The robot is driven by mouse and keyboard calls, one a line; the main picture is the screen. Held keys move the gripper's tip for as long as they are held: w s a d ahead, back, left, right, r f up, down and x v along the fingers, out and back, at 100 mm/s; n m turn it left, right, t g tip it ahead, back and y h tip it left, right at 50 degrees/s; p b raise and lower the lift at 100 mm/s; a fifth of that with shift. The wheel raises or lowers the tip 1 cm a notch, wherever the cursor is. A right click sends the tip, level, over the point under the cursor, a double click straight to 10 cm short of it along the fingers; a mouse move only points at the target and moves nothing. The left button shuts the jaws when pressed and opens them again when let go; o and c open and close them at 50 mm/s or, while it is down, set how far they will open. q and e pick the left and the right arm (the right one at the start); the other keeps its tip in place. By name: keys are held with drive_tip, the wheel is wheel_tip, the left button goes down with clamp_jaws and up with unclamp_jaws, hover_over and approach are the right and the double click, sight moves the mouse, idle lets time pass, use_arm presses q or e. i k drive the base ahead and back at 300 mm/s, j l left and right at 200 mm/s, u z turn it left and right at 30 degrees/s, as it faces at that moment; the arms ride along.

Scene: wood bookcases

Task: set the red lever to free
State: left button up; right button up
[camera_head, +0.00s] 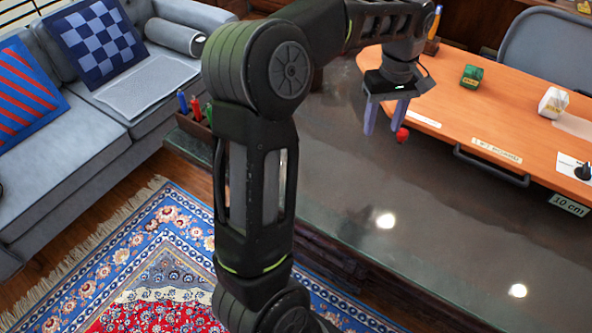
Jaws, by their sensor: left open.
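The red lever shows as a small round red knob (402,134) at the left front edge of an orange board (500,107). Its shaft and any free marking cannot be made out. My left gripper (385,127) is open, its two pale fingers pointing down beside the knob. The right finger is very close to the knob in the picture; I cannot tell whether they touch. Nothing shows between the fingers. My right gripper is not in view.
The board lies on a dark glossy table (400,205) with clear room in front. It carries a green block (471,76), a white block (553,102), a black knob (583,171) and a dark front handle (490,167). A pen tray (196,128) stands at the table's left.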

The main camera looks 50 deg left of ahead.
sight(407, 128)
drive_tip(key=k, duration=1.1)
